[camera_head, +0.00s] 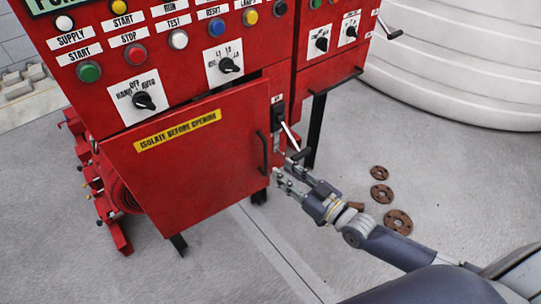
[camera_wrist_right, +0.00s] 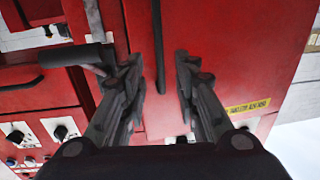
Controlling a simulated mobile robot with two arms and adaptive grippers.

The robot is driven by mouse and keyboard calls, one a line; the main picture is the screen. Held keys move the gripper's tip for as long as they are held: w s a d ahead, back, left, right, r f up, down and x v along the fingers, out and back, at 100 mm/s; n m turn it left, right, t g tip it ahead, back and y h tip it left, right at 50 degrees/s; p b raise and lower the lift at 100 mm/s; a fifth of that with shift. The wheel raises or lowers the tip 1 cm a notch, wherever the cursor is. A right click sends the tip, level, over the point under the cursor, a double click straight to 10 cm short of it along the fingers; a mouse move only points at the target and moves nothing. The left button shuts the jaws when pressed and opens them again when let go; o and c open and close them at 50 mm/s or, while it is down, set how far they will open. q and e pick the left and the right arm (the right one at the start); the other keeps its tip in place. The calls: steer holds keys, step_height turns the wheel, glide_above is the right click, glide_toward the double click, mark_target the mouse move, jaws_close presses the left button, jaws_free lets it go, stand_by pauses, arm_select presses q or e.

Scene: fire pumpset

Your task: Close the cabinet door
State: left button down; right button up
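The red cabinet door (camera_head: 200,165) carries a yellow "ISOLATE BEFORE OPENING" label (camera_head: 178,130) and a dark vertical handle (camera_head: 262,152) near its right edge. The door looks slightly ajar, its face angled against the panel above; the exact gap is hard to tell. My right gripper (camera_head: 284,178) is beside the door's lower right edge, below and right of the handle. In the wrist view my right gripper (camera_wrist_right: 162,85) has its fingers spread with nothing held between them, and the red door (camera_wrist_right: 230,60) lies beyond. My left gripper is not in view.
A lever with a black grip (camera_head: 300,154) juts out close to my right gripper; the grip also shows in the wrist view (camera_wrist_right: 72,53). Control knobs sit on the panel (camera_head: 180,75) above. Rusty flanges (camera_head: 381,193) lie on the floor at right. A white tank (camera_head: 460,60) stands behind.

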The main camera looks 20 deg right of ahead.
steer(key=x, duration=0.8)
steer(key=shift+w, duration=0.3)
jaws_close()
